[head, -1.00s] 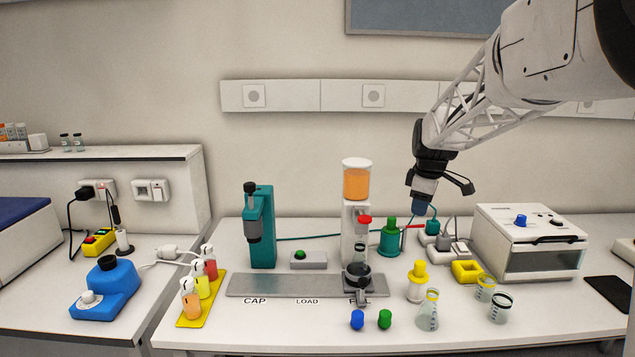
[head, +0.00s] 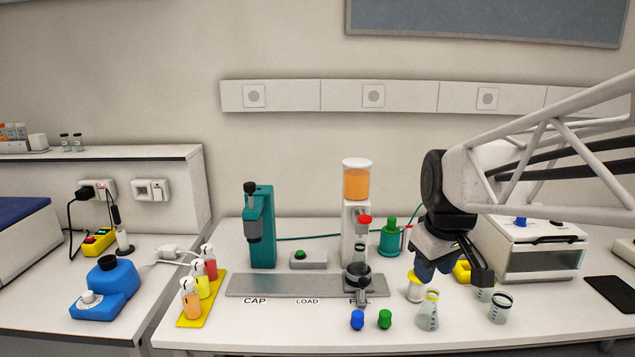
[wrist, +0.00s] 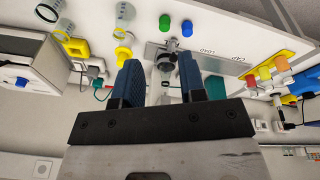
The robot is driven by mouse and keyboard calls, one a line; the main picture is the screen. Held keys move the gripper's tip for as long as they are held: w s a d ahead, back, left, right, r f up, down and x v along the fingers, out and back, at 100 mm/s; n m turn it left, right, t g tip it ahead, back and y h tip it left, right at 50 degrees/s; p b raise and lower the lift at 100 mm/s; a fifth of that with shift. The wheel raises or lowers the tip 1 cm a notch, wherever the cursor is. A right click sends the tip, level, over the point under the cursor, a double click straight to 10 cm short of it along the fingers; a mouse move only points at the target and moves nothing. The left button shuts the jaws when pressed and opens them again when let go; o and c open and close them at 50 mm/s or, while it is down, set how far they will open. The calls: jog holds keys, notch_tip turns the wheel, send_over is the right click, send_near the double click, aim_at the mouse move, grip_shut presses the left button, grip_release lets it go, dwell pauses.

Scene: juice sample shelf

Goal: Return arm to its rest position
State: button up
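My gripper (head: 446,268) hangs over the right part of the bench in the head view, in front of the white box-shaped device. In the wrist view my gripper (wrist: 160,85) shows two blue fingers spread wide apart with nothing held between them. My arm reaches in from the right edge of the head view. The gripper hides part of the yellow-capped bottle (head: 415,288) and the yellow block (head: 462,271).
Glass flasks (head: 428,314) and (head: 500,308) stand at the front right. Blue (head: 357,320) and green (head: 385,319) caps lie nearby. A juice dispenser (head: 357,184), a teal capping machine (head: 262,225) and a yellow rack (head: 201,300) with several bottles stand left.

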jog(key=s+a+f+m, duration=0.1)
jog(key=s+f+m, duration=0.1)
jog(key=s, duration=0.6)
jog(key=s+a+f+m, duration=0.1)
jog(key=s+f+m, duration=0.2)
jog(key=s, duration=0.5)
jog(key=shift+s+f, duration=0.4)
jog(key=shift+f, duration=0.25)
